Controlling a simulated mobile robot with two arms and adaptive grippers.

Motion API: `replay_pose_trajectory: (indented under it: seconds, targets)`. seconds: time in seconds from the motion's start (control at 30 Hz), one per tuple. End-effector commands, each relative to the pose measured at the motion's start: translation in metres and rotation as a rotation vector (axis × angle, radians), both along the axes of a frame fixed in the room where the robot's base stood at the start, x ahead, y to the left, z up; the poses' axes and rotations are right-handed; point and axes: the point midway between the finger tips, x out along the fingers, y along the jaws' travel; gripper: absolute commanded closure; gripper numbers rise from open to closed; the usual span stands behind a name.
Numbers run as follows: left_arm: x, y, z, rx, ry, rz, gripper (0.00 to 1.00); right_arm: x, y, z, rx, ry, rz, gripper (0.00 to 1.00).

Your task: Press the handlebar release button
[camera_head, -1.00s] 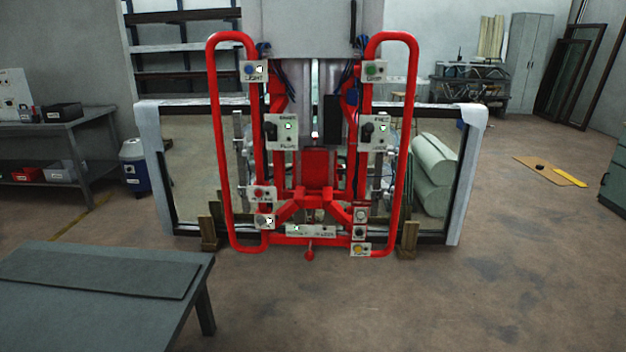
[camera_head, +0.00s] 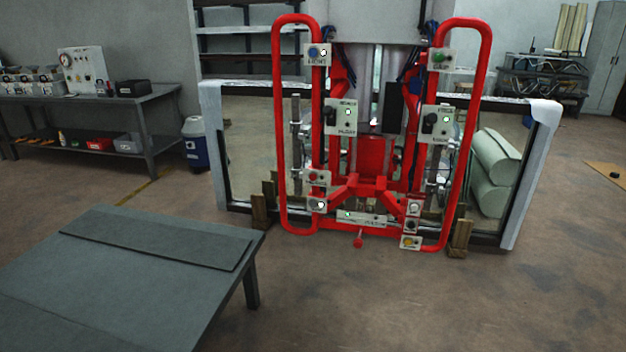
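The red frame manipulator (camera_head: 373,160) stands upright in front of a large framed pane (camera_head: 516,190). Its two red loop handlebars, the left one (camera_head: 278,130) and the right one (camera_head: 474,130), carry small control boxes. A blue button sits on the upper left box (camera_head: 317,54) and a green button on the upper right box (camera_head: 440,58). A red button is on the lower left box (camera_head: 313,177). A yellow button is on the lowest right box (camera_head: 410,242). Labels are too small to read surely, so I cannot tell which is the handlebar release. Neither gripper is in view.
A grey table (camera_head: 110,285) stands at the front left. A workbench (camera_head: 150,106) with equipment is at the back left, with a blue bin (camera_head: 197,152) beside it. Wooden blocks (camera_head: 459,238) stand by the frame's foot. The floor at the front right is clear.

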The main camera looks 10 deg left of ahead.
Motion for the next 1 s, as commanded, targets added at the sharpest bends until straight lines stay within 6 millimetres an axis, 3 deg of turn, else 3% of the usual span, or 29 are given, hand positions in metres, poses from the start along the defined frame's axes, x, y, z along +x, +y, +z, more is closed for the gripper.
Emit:
replay_pose_trajectory:
  seconds: [0.03, 0.1, 1.0]
  targets:
    - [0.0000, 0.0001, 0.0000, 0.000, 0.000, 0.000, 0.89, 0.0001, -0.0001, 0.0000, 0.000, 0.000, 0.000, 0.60]
    - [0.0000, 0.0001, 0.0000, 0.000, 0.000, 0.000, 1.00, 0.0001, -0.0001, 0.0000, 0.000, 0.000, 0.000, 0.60]
    - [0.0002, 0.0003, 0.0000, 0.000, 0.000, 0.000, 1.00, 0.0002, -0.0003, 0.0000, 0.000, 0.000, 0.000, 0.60]
